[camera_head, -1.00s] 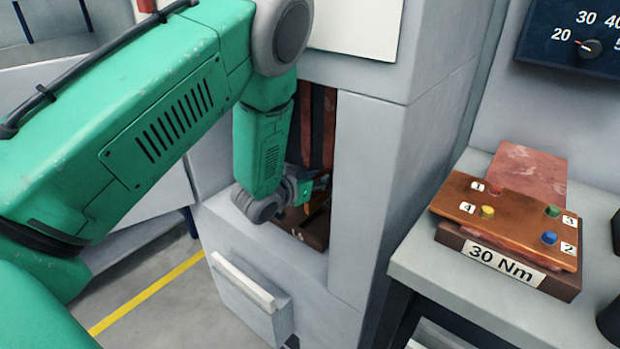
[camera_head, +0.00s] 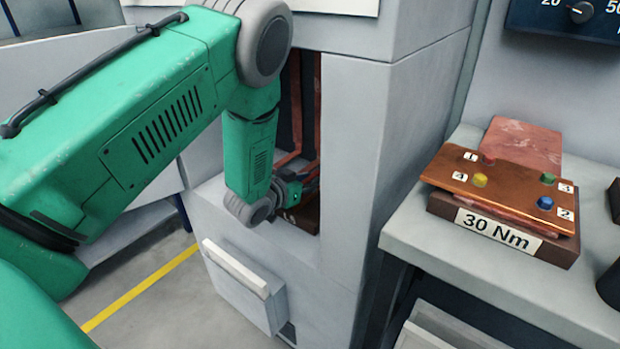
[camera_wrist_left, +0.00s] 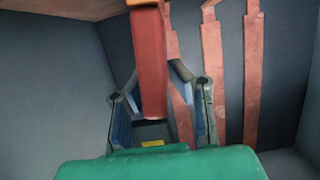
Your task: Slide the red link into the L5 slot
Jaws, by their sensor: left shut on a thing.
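My left gripper (camera_head: 293,187) reaches into the cabinet opening. In the left wrist view, its fingers (camera_wrist_left: 157,80) are shut on the long red link (camera_wrist_left: 150,62). The link runs from between the fingers up to an orange-brown edge (camera_wrist_left: 145,2) at the top of that view. I cannot tell whether the link touches that edge. A dark brown block (camera_head: 305,215) sits at the bottom of the opening, largely behind my arm. Its label is not readable now, and I cannot make out the L5 slot. My right gripper is not in view.
Several flat copper strips (camera_wrist_left: 212,60) run along the back of the cabinet, close to the right finger. Grey cabinet walls (camera_head: 345,130) close in the opening. At the right, a copper plate (camera_head: 510,176) with coloured buttons sits on a block labelled 30 Nm.

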